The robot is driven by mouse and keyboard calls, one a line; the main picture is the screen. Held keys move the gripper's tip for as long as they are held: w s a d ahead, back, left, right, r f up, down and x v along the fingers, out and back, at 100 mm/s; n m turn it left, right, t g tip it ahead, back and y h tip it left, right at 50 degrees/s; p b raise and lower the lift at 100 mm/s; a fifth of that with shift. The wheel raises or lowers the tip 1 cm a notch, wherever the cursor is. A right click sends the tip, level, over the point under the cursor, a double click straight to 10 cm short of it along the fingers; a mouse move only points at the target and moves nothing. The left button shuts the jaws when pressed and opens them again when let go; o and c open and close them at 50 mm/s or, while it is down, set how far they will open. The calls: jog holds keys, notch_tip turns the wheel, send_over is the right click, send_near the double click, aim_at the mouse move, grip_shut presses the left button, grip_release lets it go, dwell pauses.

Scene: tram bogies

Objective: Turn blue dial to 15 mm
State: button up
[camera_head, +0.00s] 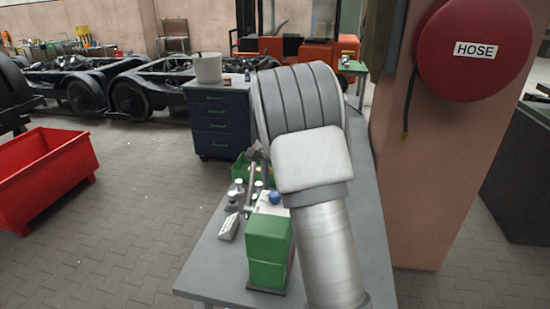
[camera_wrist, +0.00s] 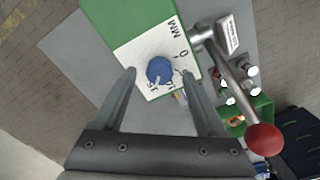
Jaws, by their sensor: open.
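The blue dial (camera_wrist: 160,69) sits on a white scale plate (camera_wrist: 132,52) marked MM, with 0 at its right and other numbers along its lower side. A small light mark shows on the dial's lower edge; I cannot read its exact value. The plate is on a green machine (camera_wrist: 105,14). In the head view, the dial (camera_head: 275,198) shows on top of the green machine (camera_head: 267,250) on the grey bench. My gripper (camera_wrist: 159,73) is open, one fingertip on each side of the dial, with gaps visible. The arm hides the gripper in the head view.
A metal lever with a red ball knob (camera_wrist: 264,139) stands right of the dial in the wrist view, close to the right finger.

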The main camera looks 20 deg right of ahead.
notch_tip(320, 180, up, 16)
jog(key=shift+f, duration=0.15)
dwell(0.5)
